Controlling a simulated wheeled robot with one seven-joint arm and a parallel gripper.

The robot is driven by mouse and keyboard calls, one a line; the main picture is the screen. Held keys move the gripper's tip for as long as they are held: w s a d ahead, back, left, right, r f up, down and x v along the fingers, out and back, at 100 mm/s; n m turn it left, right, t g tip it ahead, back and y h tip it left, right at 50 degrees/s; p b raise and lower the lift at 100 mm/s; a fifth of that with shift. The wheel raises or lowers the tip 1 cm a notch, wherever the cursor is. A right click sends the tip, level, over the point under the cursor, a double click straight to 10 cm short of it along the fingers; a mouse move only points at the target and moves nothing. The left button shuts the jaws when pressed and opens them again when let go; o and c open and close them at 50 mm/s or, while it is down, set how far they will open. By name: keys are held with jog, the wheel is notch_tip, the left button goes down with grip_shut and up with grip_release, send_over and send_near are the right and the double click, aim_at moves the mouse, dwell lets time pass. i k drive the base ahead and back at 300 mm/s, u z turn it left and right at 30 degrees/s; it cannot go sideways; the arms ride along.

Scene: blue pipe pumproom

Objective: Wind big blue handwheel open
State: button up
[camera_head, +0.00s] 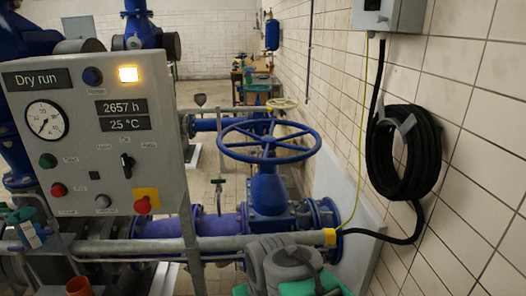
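The big blue handwheel (269,129) lies roughly level on top of a blue valve (268,192), right of the control panel. Its rim and several spokes are in plain view, and nothing touches the rim. The blue valve sits in a blue pipe line, with a flange on its right near the wall. I cannot make out my gripper in this view. A grey and teal rounded shape (285,268) shows at the bottom edge, below the valve; I cannot tell what it is.
A grey control panel (95,140) with gauge and buttons stands close on the left. A grey horizontal pipe (215,244) crosses in front of the valve. A coiled black hose (403,150) hangs on the tiled right wall. A smaller cream handwheel (282,103) is behind.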

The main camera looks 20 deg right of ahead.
aim_at(268, 142)
jog(key=z, duration=0.7)
jog(key=i, duration=0.55)
jog(key=u, duration=1.2)
